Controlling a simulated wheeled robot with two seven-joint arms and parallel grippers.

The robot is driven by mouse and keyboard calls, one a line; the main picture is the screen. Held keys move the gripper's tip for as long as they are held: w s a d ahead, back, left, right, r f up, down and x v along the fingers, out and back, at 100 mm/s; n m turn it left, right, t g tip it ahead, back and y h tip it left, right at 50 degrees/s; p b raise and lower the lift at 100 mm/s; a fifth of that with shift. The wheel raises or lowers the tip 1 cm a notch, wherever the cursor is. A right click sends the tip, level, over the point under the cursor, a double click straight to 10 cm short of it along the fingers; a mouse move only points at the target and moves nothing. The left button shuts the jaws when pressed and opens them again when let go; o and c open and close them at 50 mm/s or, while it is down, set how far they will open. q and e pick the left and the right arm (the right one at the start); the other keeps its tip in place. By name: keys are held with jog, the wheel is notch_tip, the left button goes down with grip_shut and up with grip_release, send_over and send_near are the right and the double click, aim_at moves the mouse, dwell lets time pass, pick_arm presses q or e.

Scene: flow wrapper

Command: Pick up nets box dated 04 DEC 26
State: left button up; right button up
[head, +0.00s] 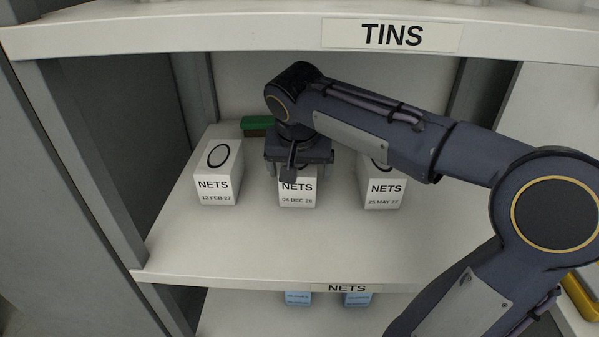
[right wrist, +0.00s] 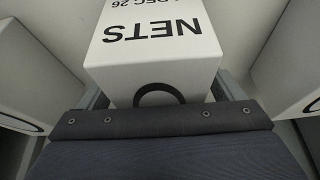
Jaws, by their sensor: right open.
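The white nets box dated 04 DEC 26 (head: 297,193) stands in the middle of the shelf in the head view. My right gripper (head: 297,172) is over it from above, hiding its top and upper part. In the right wrist view the same box (right wrist: 155,45) appears upside down, its NETS lettering and part of its date showing. My right gripper (right wrist: 160,100) is open, with a finger on each side of the box. I cannot tell whether the fingers touch it. My left gripper is not in view.
A nets box dated 12 FEB 27 (head: 217,185) stands to the left, and one dated 25 MAY 27 or similar (head: 384,192) to the right, partly behind my arm. A green-topped item (head: 256,124) lies behind. The shelf front (head: 240,245) is clear. The TINS shelf (head: 200,32) is above.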

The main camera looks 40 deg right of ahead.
jog(key=c, duration=1.1)
jog(key=shift+r, duration=0.1)
